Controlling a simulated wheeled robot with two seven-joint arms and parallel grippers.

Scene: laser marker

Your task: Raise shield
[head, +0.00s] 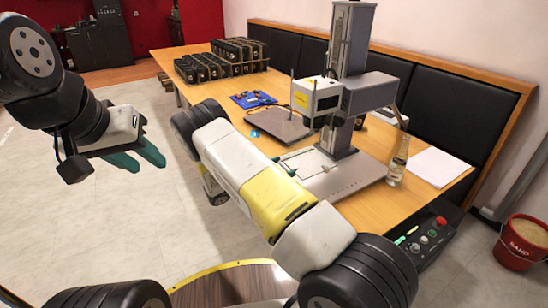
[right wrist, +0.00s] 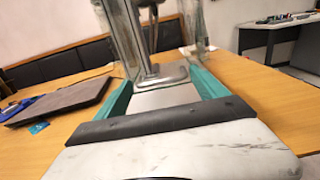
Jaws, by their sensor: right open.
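The laser marker (head: 351,40) stands on the wooden table, with a tall grey column, a white head with a yellow label (head: 318,95) and a pale base (head: 345,190). I cannot clearly make out a separate shield; clear upright panes show near the column in the right wrist view (right wrist: 123,35), and I cannot tell whether they are the shield. My right gripper (right wrist: 160,82) is open and empty, its teal fingers either side of a grey metal part in that view. In the head view my right forearm mostly hides it. My left gripper (head: 151,167) is open and empty, left of the table.
A dark flat plate (head: 278,127) lies on the table left of the marker. Black boxes (head: 215,68) stand at the back. A clear bottle (head: 398,160) and white paper (head: 437,166) are on the right. A control box (head: 425,240) sits at the front edge. A red sand bucket (head: 519,245) stands on the floor.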

